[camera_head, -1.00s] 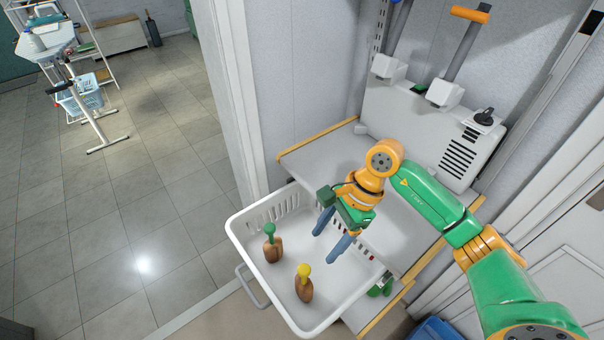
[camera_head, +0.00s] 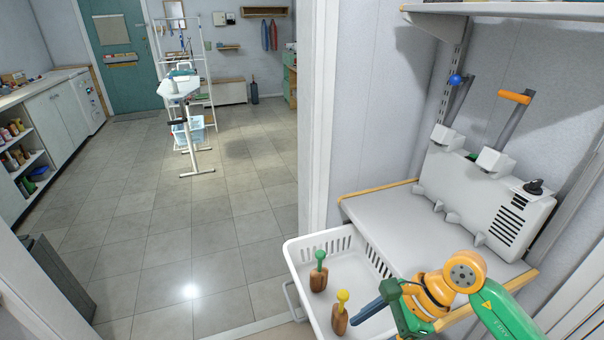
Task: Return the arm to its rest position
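My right arm comes in from the lower right. Its gripper (camera_head: 368,312) hangs over the right part of a white basket, with its blue fingers pointing left. The fingers line up in this view, so their gap is hidden; I see nothing held in them. My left arm and gripper are not in view.
The white basket (camera_head: 297,252) holds a wooden piece with a green knob (camera_head: 319,271) and one with a yellow knob (camera_head: 340,314). A grey shelf (camera_head: 385,213) with a white lever machine (camera_head: 475,200) stands behind. A door frame (camera_head: 318,120) rises left of it; the tiled floor beyond is open.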

